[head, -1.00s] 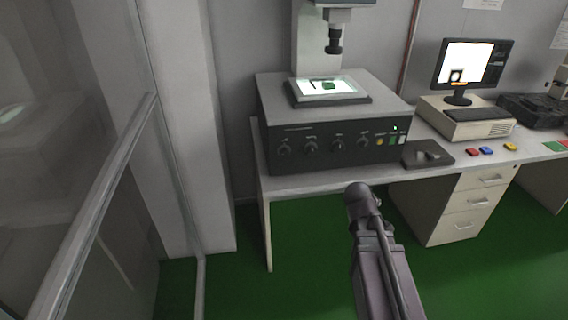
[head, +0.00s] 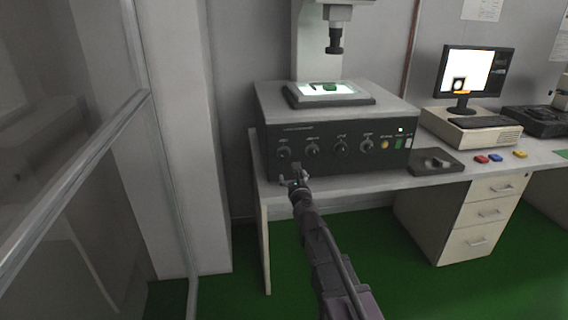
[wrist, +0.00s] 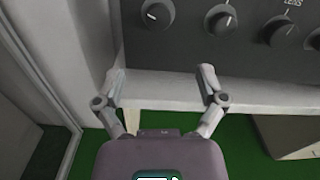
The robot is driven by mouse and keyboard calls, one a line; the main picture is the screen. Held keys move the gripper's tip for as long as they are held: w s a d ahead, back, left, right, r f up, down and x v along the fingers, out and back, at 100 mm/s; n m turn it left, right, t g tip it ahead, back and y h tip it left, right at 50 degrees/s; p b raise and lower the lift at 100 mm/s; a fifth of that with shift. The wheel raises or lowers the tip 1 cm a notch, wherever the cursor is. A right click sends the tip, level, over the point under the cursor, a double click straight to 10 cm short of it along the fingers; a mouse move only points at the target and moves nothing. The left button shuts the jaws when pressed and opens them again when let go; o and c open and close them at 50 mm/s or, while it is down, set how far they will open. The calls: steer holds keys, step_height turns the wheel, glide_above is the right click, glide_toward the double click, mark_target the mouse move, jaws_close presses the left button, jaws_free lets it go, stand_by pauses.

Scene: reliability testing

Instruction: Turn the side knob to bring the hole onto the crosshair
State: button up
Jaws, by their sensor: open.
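The measuring machine (head: 300,158) stands on the bench with several dark knobs on its front panel. The leftmost knob (head: 283,152) and the knob beside it (head: 312,150) are just above my gripper (head: 297,174). In the wrist view these two knobs also show, the leftmost (wrist: 158,14) and its neighbour (wrist: 221,19). My gripper (wrist: 162,82) is open and empty, its fingers apart, below the panel and in front of the bench edge, touching no knob. A green part (head: 329,87) lies on the lit stage (head: 345,89).
The camera column (head: 334,38) rises above the stage. A glazed frame (head: 85,130) stands close on the left. The green floor ahead is clear.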

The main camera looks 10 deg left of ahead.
mark_target(285, 156)
steer(key=shift+a, duration=0.15)
steer(key=shift+w, duration=0.15)
steer(key=x, duration=1.3)
steer(key=shift+w+f, duration=0.1)
steer(key=shift+w, duration=0.15)
steer(key=c, duration=1.1)
